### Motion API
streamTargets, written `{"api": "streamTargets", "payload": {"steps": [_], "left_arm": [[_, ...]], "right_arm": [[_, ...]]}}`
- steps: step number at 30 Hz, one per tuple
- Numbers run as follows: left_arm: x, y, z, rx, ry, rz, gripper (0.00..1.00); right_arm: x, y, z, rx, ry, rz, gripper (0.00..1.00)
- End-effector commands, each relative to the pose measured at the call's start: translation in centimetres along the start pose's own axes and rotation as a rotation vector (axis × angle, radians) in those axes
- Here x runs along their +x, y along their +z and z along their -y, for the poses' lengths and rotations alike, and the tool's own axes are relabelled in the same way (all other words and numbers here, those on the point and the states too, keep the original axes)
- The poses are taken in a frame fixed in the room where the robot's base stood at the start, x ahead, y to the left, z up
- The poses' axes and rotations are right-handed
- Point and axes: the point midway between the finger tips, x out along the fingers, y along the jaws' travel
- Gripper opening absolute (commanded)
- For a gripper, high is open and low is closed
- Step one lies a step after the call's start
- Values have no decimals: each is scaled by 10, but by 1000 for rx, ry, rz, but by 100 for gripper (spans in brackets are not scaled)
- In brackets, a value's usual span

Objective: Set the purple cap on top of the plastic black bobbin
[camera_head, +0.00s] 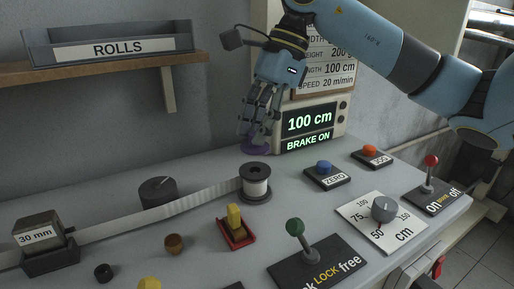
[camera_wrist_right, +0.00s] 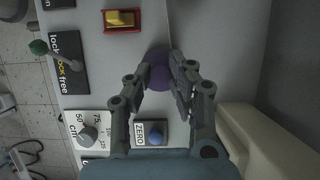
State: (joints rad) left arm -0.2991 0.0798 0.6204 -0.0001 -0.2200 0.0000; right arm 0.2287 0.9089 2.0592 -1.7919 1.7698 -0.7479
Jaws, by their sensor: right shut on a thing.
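My right gripper (camera_head: 259,132) reaches down from the upper right and is shut on the purple cap (camera_head: 252,149). In the right wrist view the cap (camera_wrist_right: 158,62) shows as a dark purple disc between the fingers (camera_wrist_right: 161,75). The black bobbin (camera_head: 256,183) stands upright on the grey bench, with white tape wound on it. In the head view the cap is just behind and above the bobbin, apart from it. I cannot tell the cap's exact height above the bench. My left gripper is not in view.
A display (camera_head: 309,122) reading 100 cm, BRAKE ON stands behind the gripper. Blue (camera_head: 323,167) and orange (camera_head: 371,152) buttons, a dial (camera_head: 383,208) and a green-knobbed lever (camera_head: 295,228) are to the right.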

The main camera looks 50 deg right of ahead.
Motion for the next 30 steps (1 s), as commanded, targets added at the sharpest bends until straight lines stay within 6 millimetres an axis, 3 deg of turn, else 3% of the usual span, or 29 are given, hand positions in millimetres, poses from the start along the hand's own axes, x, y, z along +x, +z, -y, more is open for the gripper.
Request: {"api": "streamTargets", "payload": {"steps": [10,26,27,30], "left_arm": [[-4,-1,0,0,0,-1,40],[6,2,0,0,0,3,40],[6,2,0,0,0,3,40],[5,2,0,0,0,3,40]], "right_arm": [[37,-15,1,1,2,1,3],[44,-19,1,-1,0,0,3],[44,-18,1,-1,0,0,22],[43,-18,1,-1,0,0,35]]}}
